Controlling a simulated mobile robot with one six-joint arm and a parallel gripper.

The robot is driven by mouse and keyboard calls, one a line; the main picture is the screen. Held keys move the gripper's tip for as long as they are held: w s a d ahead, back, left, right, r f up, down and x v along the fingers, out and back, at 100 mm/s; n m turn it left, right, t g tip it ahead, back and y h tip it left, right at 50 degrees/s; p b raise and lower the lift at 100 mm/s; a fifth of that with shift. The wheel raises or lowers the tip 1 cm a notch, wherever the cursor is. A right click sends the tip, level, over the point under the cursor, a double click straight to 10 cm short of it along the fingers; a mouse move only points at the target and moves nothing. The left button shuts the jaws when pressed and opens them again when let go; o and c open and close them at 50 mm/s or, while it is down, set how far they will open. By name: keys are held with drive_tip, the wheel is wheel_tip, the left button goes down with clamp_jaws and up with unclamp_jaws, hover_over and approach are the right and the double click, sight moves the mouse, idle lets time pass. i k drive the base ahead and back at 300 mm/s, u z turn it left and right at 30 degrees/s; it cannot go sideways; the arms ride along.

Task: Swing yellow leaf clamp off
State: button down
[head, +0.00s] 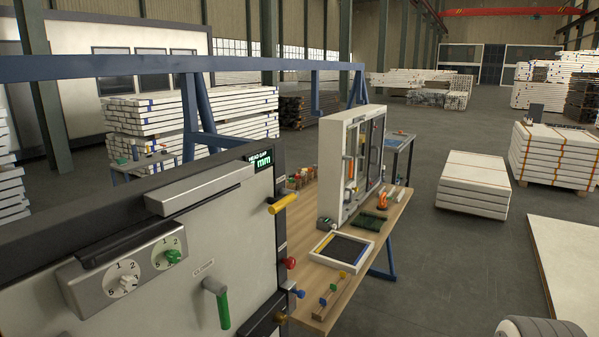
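A yellow cylindrical handle (283,204), which looks like the yellow leaf clamp, sticks out at the right edge of the large grey panel (200,285) in the near left. My gripper is not in view; only a rounded grey part, probably of my arm, shows at the bottom right corner.
Below the yellow handle are a red knob (289,263) and a blue knob (300,294). A green handle (218,303) and two dials stick out of the panel. A wooden table (392,222) with a white frame (335,168) stands behind.

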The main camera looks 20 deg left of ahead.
sight(290, 196)
drive_tip(key=u, duration=0.1)
drive_tip(key=i, duration=0.65)
drive_tip(key=u, duration=0.5)
drive_tip(key=k, duration=0.9)
drive_tip(key=u, duration=0.2)
drive_tip(key=i, duration=0.9)
drive_tip(key=z, duration=0.05)
